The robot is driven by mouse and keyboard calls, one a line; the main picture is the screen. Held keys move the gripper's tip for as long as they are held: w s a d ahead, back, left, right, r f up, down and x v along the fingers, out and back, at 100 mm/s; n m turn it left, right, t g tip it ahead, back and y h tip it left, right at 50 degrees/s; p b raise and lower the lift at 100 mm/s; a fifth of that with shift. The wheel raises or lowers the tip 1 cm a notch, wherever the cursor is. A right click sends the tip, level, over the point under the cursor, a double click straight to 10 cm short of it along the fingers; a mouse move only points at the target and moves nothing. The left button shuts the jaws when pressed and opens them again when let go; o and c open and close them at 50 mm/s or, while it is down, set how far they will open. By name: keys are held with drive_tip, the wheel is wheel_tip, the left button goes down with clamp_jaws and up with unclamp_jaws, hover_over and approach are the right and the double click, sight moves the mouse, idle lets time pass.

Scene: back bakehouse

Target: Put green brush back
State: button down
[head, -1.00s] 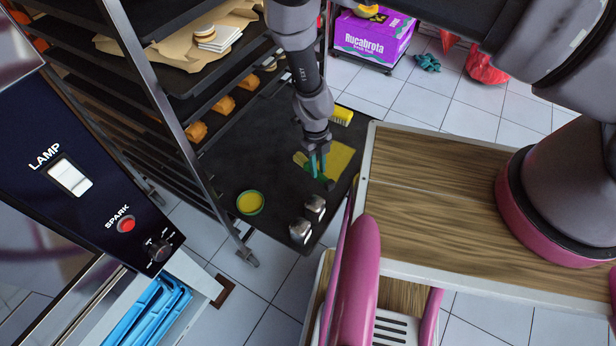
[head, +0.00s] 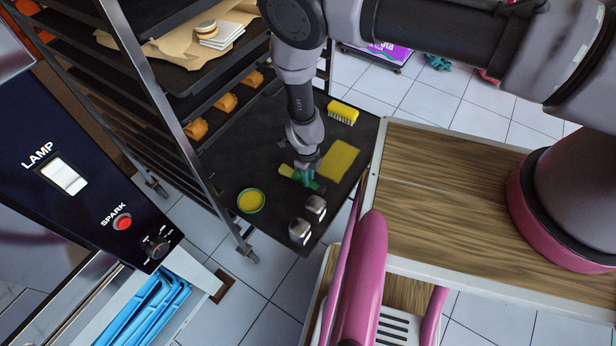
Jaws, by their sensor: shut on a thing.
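The green brush (head: 315,186) has a green handle and a yellow-green end (head: 287,171) to the left. It is over the dark tray (head: 245,225) pulled out from the rack. My gripper (head: 304,177) points down from above, shut on the brush near its middle and hiding part of it. I cannot tell whether the brush touches the tray. A flat yellow patch (head: 339,161) lies on the tray just right of the brush. A yellow block brush (head: 342,112) with pale bristles stands behind that patch.
A round green-rimmed yellow dish (head: 250,201) and two metal blocks (head: 316,207) (head: 300,231) stand on the tray's front part. The rack post (head: 175,125) rises at the left. A wooden worktop (head: 450,200) borders the tray on the right.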

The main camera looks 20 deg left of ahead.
drive_tip(key=shift+f, duration=0.25)
drive_tip(key=c, duration=0.7)
unclamp_jaws()
drive_tip(key=shift+r, duration=0.15)
wheel_tip(320, 180, up, 12)
drive_tip(key=shift+a, duration=0.25)
